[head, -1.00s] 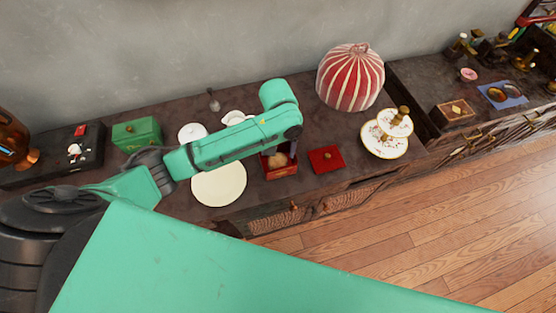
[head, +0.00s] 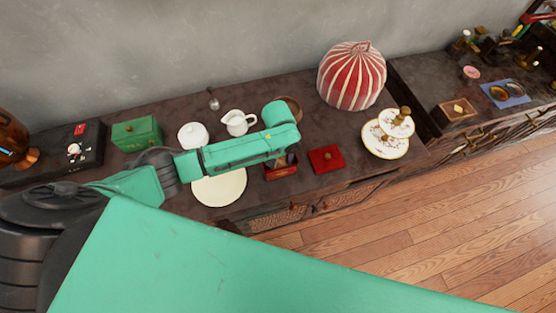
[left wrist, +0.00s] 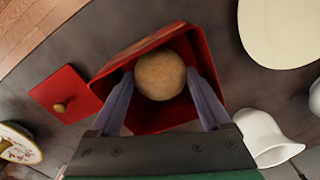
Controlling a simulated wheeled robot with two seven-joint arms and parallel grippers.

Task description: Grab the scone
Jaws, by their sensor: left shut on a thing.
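The scone (left wrist: 161,76) is a round, tan ball in the left wrist view, within the open red box (left wrist: 205,48). My left gripper (left wrist: 160,78) reaches into the box, with one finger on each side of the scone and shut on it. In the head view the red box (head: 281,176) stands near the counter's front edge, under the end of my left arm. The arm hides most of the scone and the fingers there. My right gripper is not in view.
The red lid (head: 326,159) lies right of the box, and a cream plate (head: 219,190) lies left. A white pitcher (head: 238,122), a sugar pot (head: 193,135) and a brown bowl (head: 292,106) stand behind. A striped cozy (head: 352,77) and tiered plates (head: 384,143) stand right.

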